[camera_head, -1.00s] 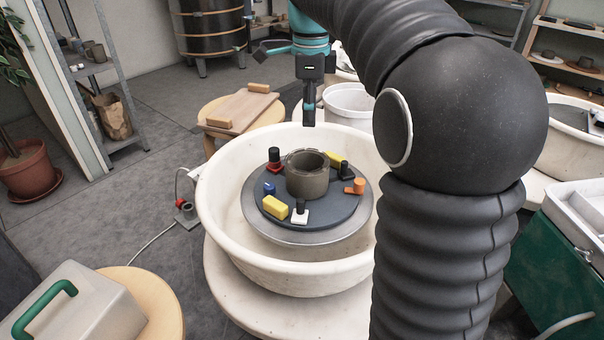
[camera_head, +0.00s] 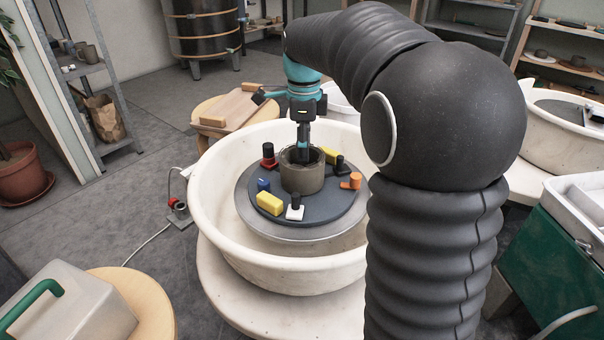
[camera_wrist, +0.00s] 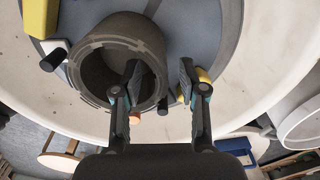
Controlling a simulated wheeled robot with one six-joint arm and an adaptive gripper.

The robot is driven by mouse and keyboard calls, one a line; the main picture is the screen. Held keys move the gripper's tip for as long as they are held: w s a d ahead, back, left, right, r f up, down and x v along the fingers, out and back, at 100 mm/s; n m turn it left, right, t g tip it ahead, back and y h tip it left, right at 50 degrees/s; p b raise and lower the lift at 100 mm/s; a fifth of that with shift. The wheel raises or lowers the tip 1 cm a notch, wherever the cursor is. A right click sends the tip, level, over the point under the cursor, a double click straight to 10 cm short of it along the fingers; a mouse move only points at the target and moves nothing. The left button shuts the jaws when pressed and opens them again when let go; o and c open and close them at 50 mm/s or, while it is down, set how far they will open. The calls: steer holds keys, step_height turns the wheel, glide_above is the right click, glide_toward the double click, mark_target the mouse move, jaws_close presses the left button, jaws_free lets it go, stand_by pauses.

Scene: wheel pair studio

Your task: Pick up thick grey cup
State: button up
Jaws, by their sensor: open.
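The thick grey cup (camera_head: 302,181) stands upright near the middle of the dark round plate (camera_head: 330,213) on the wheel. In the wrist view the cup (camera_wrist: 118,27) shows its wide mouth and thick rim. My gripper (camera_head: 304,152) is above the cup's mouth, fingers pointing down. In the wrist view my gripper (camera_wrist: 161,75) is open. Its left finger overlaps the cup's mouth and its right finger is outside the wall, so the right side of the wall lies between them. Whether either finger touches the cup, I cannot tell.
Around the cup stand a yellow block (camera_head: 269,203), a black-and-white piece (camera_head: 295,207), a blue piece (camera_head: 263,185), a red-and-black piece (camera_head: 268,155), an orange piece (camera_head: 351,181) and another yellow block (camera_head: 329,155). The white basin (camera_head: 222,160) encloses the plate.

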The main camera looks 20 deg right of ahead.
mark_target(304, 166)
step_height(304, 166, down, 3)
steer(key=shift+f+b, duration=0.2)
steer(key=shift+b, duration=0.1)
jaws_close()
steer(key=shift+r, duration=0.15)
